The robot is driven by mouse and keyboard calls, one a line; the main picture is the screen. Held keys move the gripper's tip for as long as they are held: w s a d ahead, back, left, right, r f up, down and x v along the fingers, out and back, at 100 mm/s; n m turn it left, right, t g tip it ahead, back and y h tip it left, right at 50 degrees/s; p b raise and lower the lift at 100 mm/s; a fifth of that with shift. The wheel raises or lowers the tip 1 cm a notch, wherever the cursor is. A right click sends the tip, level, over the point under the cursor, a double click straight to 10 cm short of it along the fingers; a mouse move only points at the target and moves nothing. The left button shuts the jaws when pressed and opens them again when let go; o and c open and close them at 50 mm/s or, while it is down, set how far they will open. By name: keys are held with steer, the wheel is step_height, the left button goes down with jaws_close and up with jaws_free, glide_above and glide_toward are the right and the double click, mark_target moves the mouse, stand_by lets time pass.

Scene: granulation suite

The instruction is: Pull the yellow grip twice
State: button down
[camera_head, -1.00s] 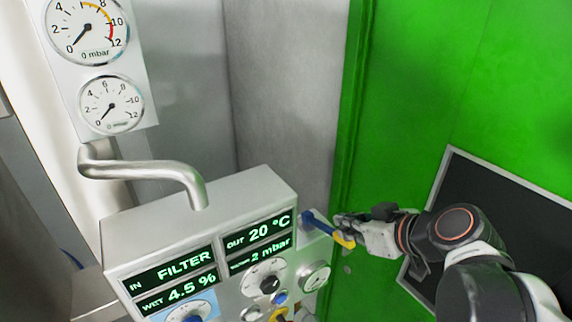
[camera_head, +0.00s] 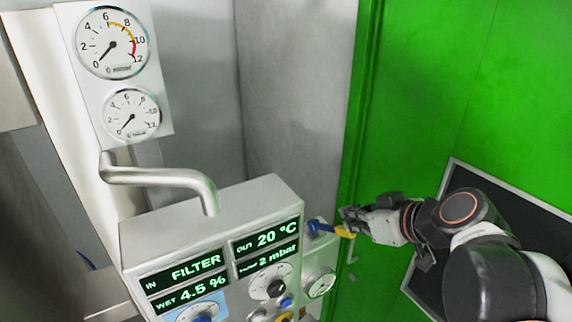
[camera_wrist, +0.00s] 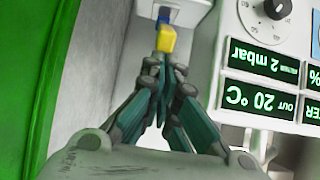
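The yellow grip (camera_head: 345,233) sits at the end of a blue bar (camera_head: 321,228) that sticks out from a small block at the right side of the control panel. My gripper (camera_head: 346,215) is right at the grip, with its fingertips just above it in the head view. In the wrist view, the yellow grip (camera_wrist: 167,40) shows just beyond the tips of my gripper (camera_wrist: 165,68). The teal fingers come together in a narrow V and look shut. I cannot tell whether the tips touch the grip; no part of it clearly lies between them.
The control panel (camera_head: 207,219) has lit displays, dials and knobs; a bent metal pipe (camera_head: 160,177) rises from it. Two round gauges (camera_head: 112,44) hang at upper left. A green wall (camera_head: 425,90) with a dark framed panel (camera_head: 428,290) stands close on the right.

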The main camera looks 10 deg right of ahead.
steer(key=v, duration=0.9)
steer(key=shift+s+f+p, duration=0.2)
steer(key=shift+f+p, duration=0.05)
steer(key=shift+p, duration=0.05)
steer(key=shift+f, duration=0.1)
steer(key=a+f+m+g+h+b, duration=0.1)
steer(key=a+f+b, duration=0.2)
steer(key=f+b, duration=1.1)
steer(key=a+f+m+g+h+b, duration=0.2)
steer(key=a+f+b, duration=0.1)
steer(key=f+b, duration=1.2)
step_height(320, 180, down, 8)
steer(key=shift+w+a+r+m, duration=0.25)
steer(key=shift+w+m, duration=0.05)
steer(key=shift+w, duration=0.05)
stand_by(0.7)
